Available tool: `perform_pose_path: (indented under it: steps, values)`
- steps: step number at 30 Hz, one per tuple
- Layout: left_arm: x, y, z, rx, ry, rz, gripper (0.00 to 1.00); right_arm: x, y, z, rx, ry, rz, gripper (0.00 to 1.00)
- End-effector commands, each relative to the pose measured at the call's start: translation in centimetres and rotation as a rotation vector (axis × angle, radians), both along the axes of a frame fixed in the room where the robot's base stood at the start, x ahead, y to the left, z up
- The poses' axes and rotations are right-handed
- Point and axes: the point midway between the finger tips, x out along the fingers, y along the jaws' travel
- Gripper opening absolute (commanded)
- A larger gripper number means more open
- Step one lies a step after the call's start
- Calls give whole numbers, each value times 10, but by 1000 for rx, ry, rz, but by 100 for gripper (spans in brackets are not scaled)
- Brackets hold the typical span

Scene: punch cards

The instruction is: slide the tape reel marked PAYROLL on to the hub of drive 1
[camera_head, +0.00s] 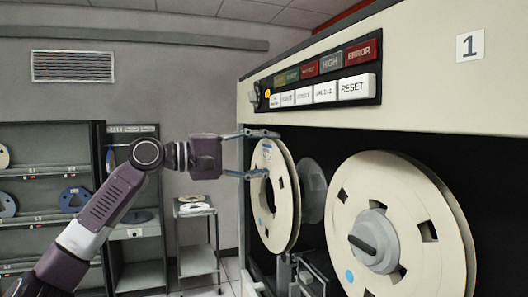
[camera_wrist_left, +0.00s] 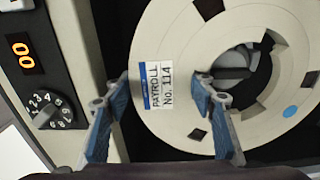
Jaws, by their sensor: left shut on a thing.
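The cream PAYROLL reel (camera_head: 267,220) stands upright in front of the drive's dark face in the head view. Its label, "PAYROLL No. 114" (camera_wrist_left: 160,86), faces my left wrist camera. My left gripper (camera_head: 262,153) is shut on the reel, one finger outside the rim and the other in its centre opening. In the left wrist view the gripper (camera_wrist_left: 163,95) straddles the label. A grey hub (camera_wrist_left: 232,65) shows through the reel's opening; how far the reel is on it I cannot tell. A grey disc (camera_head: 312,188) shows behind the reel. My right gripper is not in view.
Another cream reel (camera_head: 345,250) sits on a grey hub with a black knob (camera_head: 375,240), close on the right. The button panel (camera_head: 318,93) and the "1" sign (camera_head: 470,45) are above. A dial (camera_wrist_left: 46,108) is left in the wrist view. A small cart (camera_head: 197,260) stands behind.

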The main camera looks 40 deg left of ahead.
Motion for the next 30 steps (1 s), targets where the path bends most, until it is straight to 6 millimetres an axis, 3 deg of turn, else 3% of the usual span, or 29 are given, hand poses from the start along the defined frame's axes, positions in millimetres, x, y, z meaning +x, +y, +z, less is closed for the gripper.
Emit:
perform_pose_path:
  steps: [30]
  values:
    - [29, -15, 4, -3, -6, 0, 7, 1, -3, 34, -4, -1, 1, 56]
